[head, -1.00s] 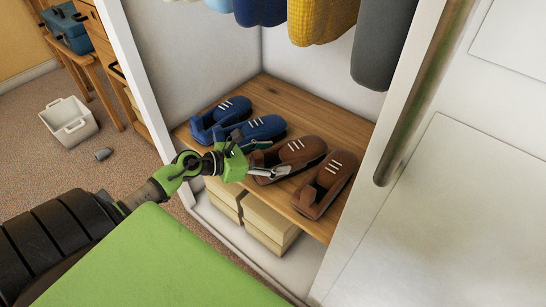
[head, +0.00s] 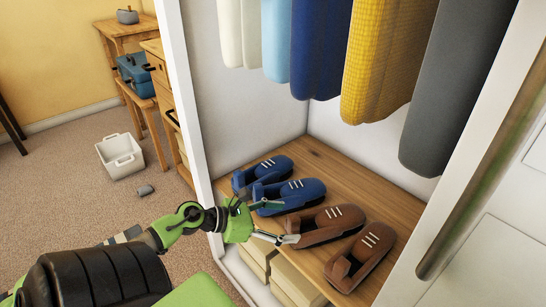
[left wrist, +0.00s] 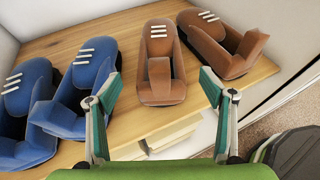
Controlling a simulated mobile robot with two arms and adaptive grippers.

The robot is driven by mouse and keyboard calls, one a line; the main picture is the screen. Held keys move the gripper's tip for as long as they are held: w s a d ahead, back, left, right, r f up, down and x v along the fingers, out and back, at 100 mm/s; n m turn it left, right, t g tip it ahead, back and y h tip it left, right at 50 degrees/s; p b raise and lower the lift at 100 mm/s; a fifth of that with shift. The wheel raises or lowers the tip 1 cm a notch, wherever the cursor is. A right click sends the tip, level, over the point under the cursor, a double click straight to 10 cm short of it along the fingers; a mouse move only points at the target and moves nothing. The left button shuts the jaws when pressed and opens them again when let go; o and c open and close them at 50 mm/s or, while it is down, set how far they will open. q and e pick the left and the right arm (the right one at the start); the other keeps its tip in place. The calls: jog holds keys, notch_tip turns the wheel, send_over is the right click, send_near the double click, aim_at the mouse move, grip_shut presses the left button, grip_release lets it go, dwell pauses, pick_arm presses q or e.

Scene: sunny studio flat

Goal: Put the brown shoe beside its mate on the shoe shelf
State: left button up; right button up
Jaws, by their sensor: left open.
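Two brown shoes with white lace bars stand side by side on the wooden shoe shelf (head: 305,160). The left brown shoe (head: 328,221) is beside the blue pair; the right brown shoe (head: 362,256) is nearer the white wardrobe edge. In the left wrist view the first is in the middle (left wrist: 158,65) and the other at the right (left wrist: 225,42). My left gripper (head: 275,221) is open and empty at the shelf's front, close to the left brown shoe's heel. Its fingers (left wrist: 162,80) stand apart on either side of that heel in the wrist view. My right gripper is not in view.
Two blue shoes (head: 290,196) stand left of the brown pair. Boxes (head: 292,284) sit under the shelf. Clothes (head: 385,65) hang above.

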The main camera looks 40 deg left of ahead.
pick_arm(q)
jog(key=v, duration=0.3)
jog(key=shift+r, duration=0.2)
jog(key=w+a+r+n+t+y, duration=0.25)
jog(key=r+n+t+y, duration=0.35)
jog(key=n, duration=1.1)
jog(key=s+d+f+n+g+y, duration=0.2)
jog(key=s+d+f+n+g, duration=0.15)
jog(key=f+n, duration=0.4)
jog(key=s+d+f+n+g+y, duration=0.25)
jog(key=s+f+n+g, duration=0.2)
jog(key=n, duration=0.55)
jog(key=s+d+f+n+g+h, duration=0.2)
jog(key=s+d+g, duration=0.1)
jog(key=s+d, duration=0.2)
jog(key=s+d+f+n+g+h, duration=0.2)
jog(key=s+d, duration=0.3)
jog(key=d, duration=0.4)
jog(key=shift+d+f+n+g+h, duration=0.2)
jog(key=shift+f+n+g+h, duration=0.2)
jog(key=shift+g, duration=0.3)
